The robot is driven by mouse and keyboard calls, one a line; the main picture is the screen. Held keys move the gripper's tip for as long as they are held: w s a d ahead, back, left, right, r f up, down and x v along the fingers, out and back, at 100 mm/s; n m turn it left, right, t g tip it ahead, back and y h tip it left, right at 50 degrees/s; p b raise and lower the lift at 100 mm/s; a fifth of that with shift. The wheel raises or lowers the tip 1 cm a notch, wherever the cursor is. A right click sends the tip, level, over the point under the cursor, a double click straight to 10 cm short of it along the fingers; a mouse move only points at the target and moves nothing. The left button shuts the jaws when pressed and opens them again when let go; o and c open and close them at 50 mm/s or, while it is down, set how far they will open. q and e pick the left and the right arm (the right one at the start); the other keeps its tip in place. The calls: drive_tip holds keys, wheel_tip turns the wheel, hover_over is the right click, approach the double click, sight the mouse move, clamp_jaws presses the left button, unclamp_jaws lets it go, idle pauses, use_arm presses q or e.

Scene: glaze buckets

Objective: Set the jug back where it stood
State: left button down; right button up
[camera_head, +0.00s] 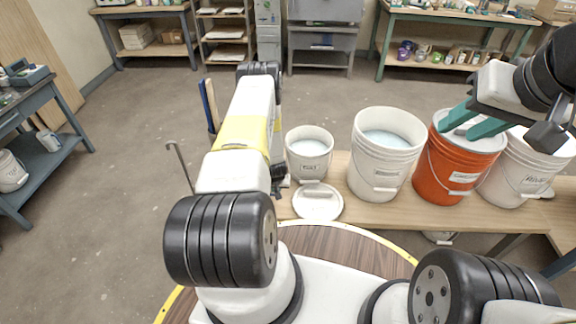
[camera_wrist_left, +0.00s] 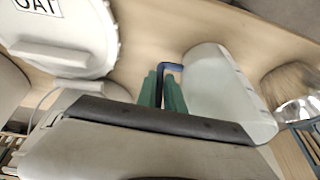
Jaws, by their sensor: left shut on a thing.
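A pale grey-white jug (camera_wrist_left: 228,92) with a blue handle (camera_wrist_left: 172,67) shows in the left wrist view, tilted in the picture. My left gripper (camera_wrist_left: 162,78) has its green fingers closed on the handle, with the jug body just right of them. Wooden bench surface lies behind the jug; I cannot tell whether the jug touches it. In the head view my left arm hides the gripper and most or all of the jug. My right gripper (camera_head: 458,131) is open and empty, over the orange bucket (camera_head: 450,172).
A small white bucket (camera_head: 309,165), a large white bucket (camera_head: 376,172) and another white bucket (camera_head: 515,178) stand on the wooden bench (camera_head: 340,180). A white lid (camera_head: 318,203) lies near its front edge. A shiny metal vessel (camera_wrist_left: 297,88) is right of the jug.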

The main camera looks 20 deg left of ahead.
use_arm(q)
drive_tip(key=c, duration=1.5)
unclamp_jaws()
drive_tip(key=shift+f, duration=0.1)
drive_tip(key=shift+o, duration=0.2)
drive_tip(key=s+d+r+h, duration=0.1)
drive_tip(key=d+r, duration=0.2)
drive_tip(key=r, duration=1.2)
drive_tip(key=s+d+r+m+t+h, duration=0.15)
drive_tip(key=d+r, duration=0.25)
drive_tip(key=r, duration=1.1)
drive_tip(key=s+d+r+h, duration=0.1)
drive_tip(key=s+d+r, duration=0.15)
drive_tip(key=r, duration=1.25)
drive_tip(key=s+d+r+m, duration=0.1)
drive_tip(key=s+d+r, duration=0.4)
drive_tip(key=s+r, duration=0.75)
drive_tip(key=s+d+r, duration=0.1)
drive_tip(key=s+r, duration=0.4)
drive_tip(key=s, duration=0.6)
drive_tip(key=shift+s+r+m, duration=0.3)
drive_tip(key=shift+r+m, duration=0.05)
drive_tip(key=shift+m, duration=0.1)
